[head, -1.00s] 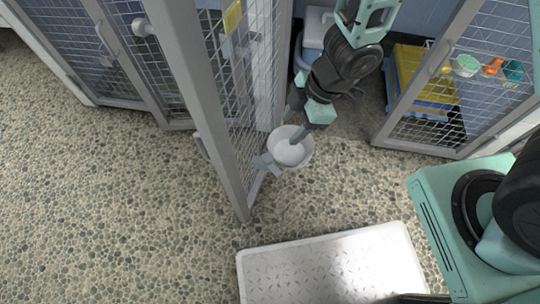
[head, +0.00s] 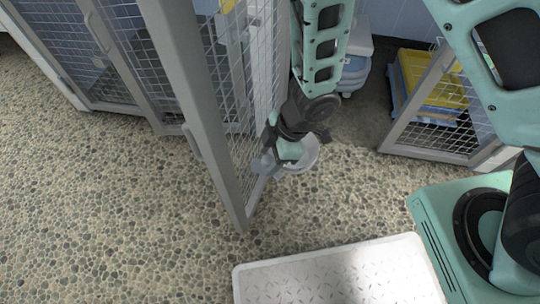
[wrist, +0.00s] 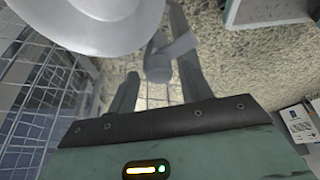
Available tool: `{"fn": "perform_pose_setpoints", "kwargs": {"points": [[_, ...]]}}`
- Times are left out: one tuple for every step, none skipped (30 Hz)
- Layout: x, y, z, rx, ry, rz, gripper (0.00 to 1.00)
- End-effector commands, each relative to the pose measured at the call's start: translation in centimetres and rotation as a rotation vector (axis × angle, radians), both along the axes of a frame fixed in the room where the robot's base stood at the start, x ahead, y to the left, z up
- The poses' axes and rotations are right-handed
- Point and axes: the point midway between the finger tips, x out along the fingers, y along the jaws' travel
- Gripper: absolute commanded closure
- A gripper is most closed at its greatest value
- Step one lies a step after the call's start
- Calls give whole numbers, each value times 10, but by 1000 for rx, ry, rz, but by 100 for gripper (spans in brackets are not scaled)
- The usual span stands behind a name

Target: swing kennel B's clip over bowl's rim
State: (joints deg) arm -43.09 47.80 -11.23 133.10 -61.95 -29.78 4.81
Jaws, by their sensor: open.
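A grey bowl (head: 310,154) is at the inner side of the open mesh kennel door (head: 234,205), partly hidden behind my gripper (head: 268,152). In the wrist view the bowl (wrist: 85,22) fills the upper left, its rim curving just beyond my fingers. A grey clip (wrist: 158,66) with a rounded end is between my two open fingers, beside the bowl's rim. I cannot tell whether it touches either finger, but it does not appear to lie over the rim. In the head view the clip (head: 263,164) is small beside the door. No letter marking kennel B is readable.
A pale patterned platform (head: 335,275) lies on the pebbled floor in front. Another mesh door (head: 435,135) stands at the right, with a yellow and blue stack (head: 428,80) behind it. Closed mesh kennels (head: 110,50) are at the left. The floor at left is clear.

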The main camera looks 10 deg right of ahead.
Motion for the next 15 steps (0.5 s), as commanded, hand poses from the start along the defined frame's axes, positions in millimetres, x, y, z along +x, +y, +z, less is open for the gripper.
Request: {"fn": "perform_pose_setpoints", "kwargs": {"points": [[0,0,0,0,0,0,50],[0,0,0,0,0,0,50],[0,0,0,0,0,0,50],[0,0,0,0,0,0,50],[0,0,0,0,0,0,55],[0,0,0,0,0,0,66],[0,0,0,0,0,0,75],[0,0,0,0,0,0,83],[0,0,0,0,0,0,94],[0,0,0,0,0,0,94],[0,0,0,0,0,0,94],[0,0,0,0,0,0,94],[0,0,1,0,1,1,94],[0,0,1,0,0,4,94],[0,0,2,-1,1,12,94]]}}
